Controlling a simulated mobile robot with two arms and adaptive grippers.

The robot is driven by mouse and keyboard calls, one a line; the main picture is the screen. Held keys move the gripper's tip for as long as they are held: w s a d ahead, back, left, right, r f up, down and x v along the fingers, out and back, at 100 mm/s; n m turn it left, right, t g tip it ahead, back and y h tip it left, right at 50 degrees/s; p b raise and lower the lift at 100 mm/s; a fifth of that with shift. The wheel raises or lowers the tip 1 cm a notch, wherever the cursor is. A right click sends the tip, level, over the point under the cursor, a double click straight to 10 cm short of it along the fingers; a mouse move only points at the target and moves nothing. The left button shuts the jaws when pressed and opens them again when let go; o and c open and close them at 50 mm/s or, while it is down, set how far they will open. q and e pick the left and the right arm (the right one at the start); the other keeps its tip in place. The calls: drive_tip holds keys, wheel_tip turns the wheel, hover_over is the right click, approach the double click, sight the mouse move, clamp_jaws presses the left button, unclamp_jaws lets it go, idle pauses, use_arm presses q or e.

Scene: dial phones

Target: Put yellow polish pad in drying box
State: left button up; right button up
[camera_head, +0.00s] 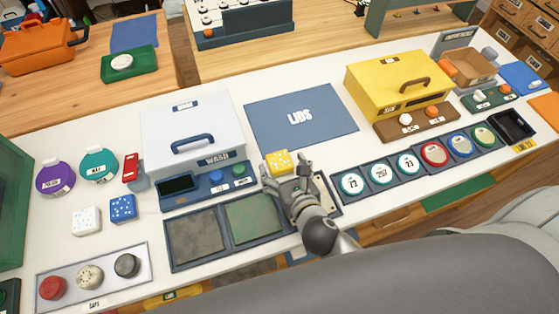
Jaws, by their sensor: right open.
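A yellow box (392,78) with a lid and handle stands at the back right. I cannot read a label that marks any box as the drying box. My left gripper is not in view.
The white WASH box (192,125) stands left of the pad. White (87,221) and blue (123,208) pads lie farther left. A tray (197,235) of dark squares is in front. A row of round lids (408,163) lies right. An open brown box (468,66) stands far right.

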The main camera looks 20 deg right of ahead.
drive_tip(key=shift+w, duration=0.2)
drive_tip(key=shift+s, duration=0.1)
drive_tip(key=c, duration=1.2)
